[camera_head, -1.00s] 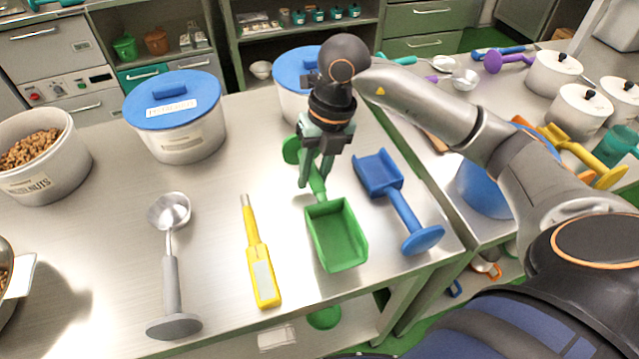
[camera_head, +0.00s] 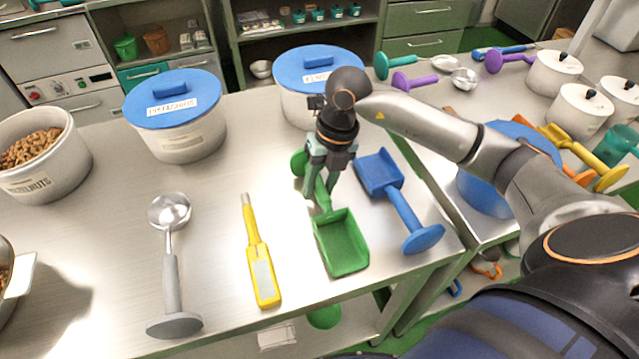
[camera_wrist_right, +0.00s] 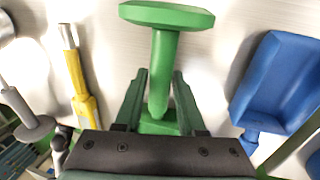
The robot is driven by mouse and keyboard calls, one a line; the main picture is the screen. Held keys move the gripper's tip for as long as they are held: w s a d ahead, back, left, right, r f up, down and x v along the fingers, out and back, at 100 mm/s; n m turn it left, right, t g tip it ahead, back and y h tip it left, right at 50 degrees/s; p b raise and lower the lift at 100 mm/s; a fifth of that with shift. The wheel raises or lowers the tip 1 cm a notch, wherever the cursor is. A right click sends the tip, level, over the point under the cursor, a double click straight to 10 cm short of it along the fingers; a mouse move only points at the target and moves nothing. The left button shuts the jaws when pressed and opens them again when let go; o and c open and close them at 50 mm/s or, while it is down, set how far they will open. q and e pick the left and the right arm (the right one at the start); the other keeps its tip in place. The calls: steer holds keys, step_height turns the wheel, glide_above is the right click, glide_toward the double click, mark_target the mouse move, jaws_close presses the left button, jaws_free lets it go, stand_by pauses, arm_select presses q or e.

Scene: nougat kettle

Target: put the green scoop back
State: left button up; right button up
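The green scoop (camera_head: 341,243) is at the right part of the steel table (camera_head: 110,235), its pan toward the front edge and its round handle end toward the back. My right gripper (camera_head: 319,187) points down with its fingers on either side of the scoop's handle. I cannot tell whether the scoop touches the table. My left gripper is not in view.
A blue scoop (camera_head: 404,210) lies close to the right. A yellow tool (camera_head: 259,258) and a metal ladle (camera_head: 170,270) lie to the left. Blue-lidded tubs (camera_head: 178,125) (camera_head: 290,85) stand behind. An open tub of nuts (camera_head: 65,165) stands at far left.

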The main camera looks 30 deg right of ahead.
steer(key=shift+o, duration=1.4)
steer(key=shift+r, duration=0.1)
steer(key=v, duration=1.2)
steer(key=shift+r, duration=0.1)
